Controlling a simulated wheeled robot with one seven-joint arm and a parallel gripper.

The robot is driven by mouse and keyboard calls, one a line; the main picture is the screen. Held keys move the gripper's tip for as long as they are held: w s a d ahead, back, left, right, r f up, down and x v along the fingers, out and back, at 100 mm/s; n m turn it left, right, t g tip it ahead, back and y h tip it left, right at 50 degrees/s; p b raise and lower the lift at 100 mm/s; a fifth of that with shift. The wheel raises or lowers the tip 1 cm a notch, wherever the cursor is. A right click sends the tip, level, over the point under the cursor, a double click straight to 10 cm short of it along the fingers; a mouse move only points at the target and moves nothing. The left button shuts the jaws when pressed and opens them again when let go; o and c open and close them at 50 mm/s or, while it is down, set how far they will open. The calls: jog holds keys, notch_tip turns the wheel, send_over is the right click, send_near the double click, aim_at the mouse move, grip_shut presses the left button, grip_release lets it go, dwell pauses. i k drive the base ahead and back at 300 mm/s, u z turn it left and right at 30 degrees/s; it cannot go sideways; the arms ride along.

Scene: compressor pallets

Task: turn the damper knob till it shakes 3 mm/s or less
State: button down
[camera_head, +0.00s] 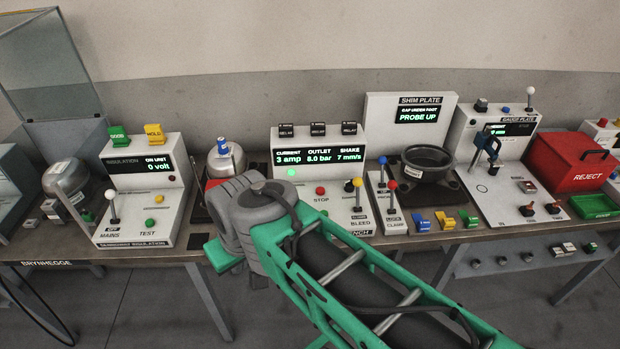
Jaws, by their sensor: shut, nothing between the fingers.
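The bench display (318,157) reads current 3 amp, outlet 8.0 bar and shake 7 mm/s, with a green lamp lit below. My grey and green arm covers the front of this compressor's place. I cannot pick out the damper knob for sure; it may be behind my arm. My gripper's fingers do not show.
The insulation tester (145,185) stands left and reads 0 volt. Right are the shim plate panel (409,120) showing "probe up", a dark round pot (428,165), the gauge plate station (500,170) and a red reject bin (570,160). Several levers stand up along the bench.

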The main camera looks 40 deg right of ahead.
aim_at(347, 187)
jog(key=z, duration=1.45)
jog(key=k, duration=1.3)
jog(key=u, duration=0.65)
jog(key=i, duration=0.55)
jog(key=u, duration=0.85)
jog(key=i, duration=0.8)
jog(key=z, duration=0.65)
jog(key=i, duration=0.55)
jog(key=z, duration=0.6)
